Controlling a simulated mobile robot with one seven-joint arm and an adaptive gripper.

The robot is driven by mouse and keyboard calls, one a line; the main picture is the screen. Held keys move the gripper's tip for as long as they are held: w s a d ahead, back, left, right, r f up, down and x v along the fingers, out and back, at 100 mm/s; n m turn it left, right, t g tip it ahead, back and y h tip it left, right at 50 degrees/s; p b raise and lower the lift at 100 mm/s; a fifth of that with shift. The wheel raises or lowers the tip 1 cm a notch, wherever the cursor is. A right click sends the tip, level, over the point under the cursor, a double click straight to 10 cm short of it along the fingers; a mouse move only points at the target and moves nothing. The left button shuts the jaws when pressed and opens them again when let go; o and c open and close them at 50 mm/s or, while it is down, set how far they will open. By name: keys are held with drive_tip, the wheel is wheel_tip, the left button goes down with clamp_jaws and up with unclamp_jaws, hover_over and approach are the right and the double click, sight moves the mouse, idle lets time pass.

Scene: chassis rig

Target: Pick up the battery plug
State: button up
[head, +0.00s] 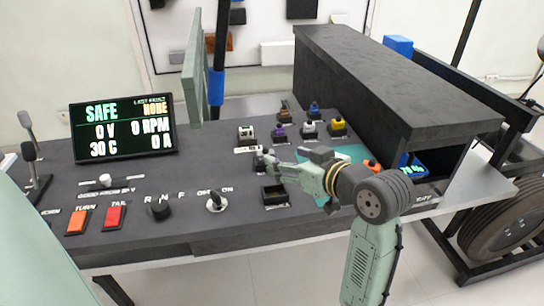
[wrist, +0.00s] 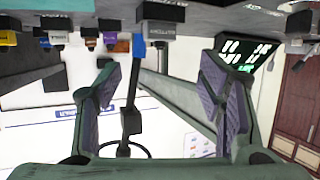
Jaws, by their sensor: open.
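My gripper (head: 272,165) is low over the dark console, its fingers toward the small connectors. In the wrist view, which shows the console upside down along the top, the two fingers of my gripper (wrist: 160,70) are wide apart with nothing clasped. A dark block with a small label (wrist: 161,14) lies ahead, roughly between the fingertips; it may be the battery plug in its holder, but the label is too small to read surely. In the head view a dark plug (head: 261,160) is just by the fingertips, partly hidden; I cannot tell whether they touch.
Several coloured connectors (head: 309,128) stand behind the gripper. An empty-looking black socket box (head: 274,195) is in front. A large black housing (head: 390,90) rises to the right. The display (head: 122,127), an upright panel (head: 193,70) and a post with a blue sleeve (head: 216,86) stand left and behind.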

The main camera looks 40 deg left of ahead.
sight(267, 151)
drive_tip(key=p+x, duration=0.1)
drive_tip(key=x, duration=0.7)
drive_tip(key=shift+a+f+p, duration=0.15)
drive_tip(key=shift+p, duration=0.25)
drive_tip(key=c, duration=1.2)
